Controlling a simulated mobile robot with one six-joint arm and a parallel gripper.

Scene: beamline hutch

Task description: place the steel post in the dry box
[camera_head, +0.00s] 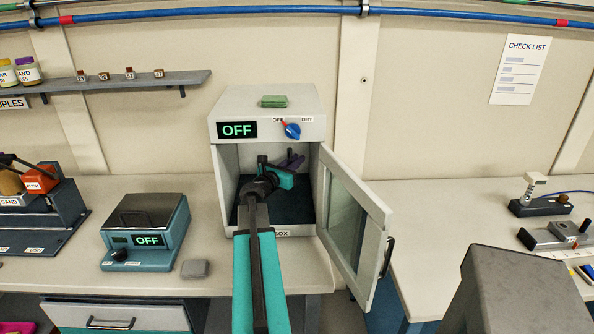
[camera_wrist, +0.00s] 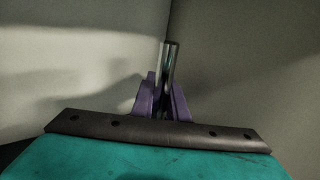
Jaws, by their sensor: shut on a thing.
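The dry box (camera_head: 226,185) is a pale cabinet on the bench, with its windowed door (camera_head: 350,225) swung open to the right. My gripper (camera_head: 294,160) is inside it, reached in through the front opening. In the wrist view the purple fingers of my gripper (camera_wrist: 164,98) are shut on the steel post (camera_wrist: 170,62), a shiny upright rod that stands up between them. Pale inner walls show behind the post. The post's lower end is hidden by the gripper, and I cannot tell whether it touches the box floor. The post cannot be made out in the head view.
The dry box has an OFF display (camera_head: 237,130), a blue knob (camera_head: 292,131) and a green block (camera_head: 274,101) on top. A teal device reading OFF (camera_head: 148,230) stands left, with a small grey block (camera_head: 195,268) beside it. The open door limits room on the right.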

